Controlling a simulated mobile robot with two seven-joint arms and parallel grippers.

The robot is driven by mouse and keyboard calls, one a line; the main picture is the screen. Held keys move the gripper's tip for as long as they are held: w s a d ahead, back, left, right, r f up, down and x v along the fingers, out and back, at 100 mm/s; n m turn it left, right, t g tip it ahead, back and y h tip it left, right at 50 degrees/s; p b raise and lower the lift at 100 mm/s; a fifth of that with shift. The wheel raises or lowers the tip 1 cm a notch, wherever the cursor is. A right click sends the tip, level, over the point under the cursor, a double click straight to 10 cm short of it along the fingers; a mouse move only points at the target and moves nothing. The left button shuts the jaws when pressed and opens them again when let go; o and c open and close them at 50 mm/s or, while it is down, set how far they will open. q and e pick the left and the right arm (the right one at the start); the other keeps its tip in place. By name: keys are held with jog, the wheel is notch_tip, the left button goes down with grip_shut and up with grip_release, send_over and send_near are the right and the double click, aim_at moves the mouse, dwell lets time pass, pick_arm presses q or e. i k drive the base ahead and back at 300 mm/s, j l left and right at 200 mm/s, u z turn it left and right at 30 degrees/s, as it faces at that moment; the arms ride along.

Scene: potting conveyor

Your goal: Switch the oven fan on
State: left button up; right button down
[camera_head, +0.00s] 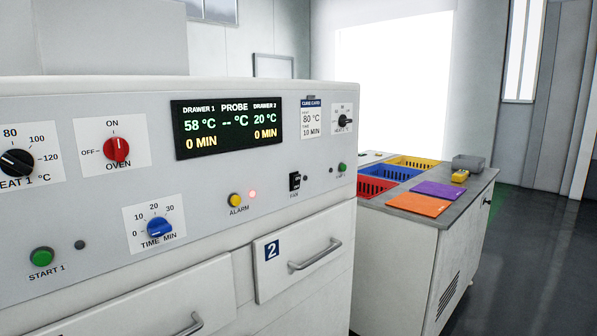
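The fan switch (295,181) is a small black rocker on the oven's sloped grey front panel (220,185), with a label under it that seems to read FAN. Its rocker position is too small to tell. The red oven knob (117,149) sits between OFF and ON labels and appears to point up to ON. The display (227,126) is lit, with drawer 1 at 58 °C and drawer 2 at 20 °C. Neither gripper is in view.
Drawer 2's handle (315,257) juts out below. A side bench (440,220) with bins and coloured sheets stands right. Floor beyond it is clear.

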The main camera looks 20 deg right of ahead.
aim_at(297, 178)
jog(key=i+l+u, duration=0.15)
jog(key=i+l, duration=0.3)
jog(key=i+l+u, duration=0.2)
jog(key=i+l, duration=0.2)
jog(key=l, duration=0.25)
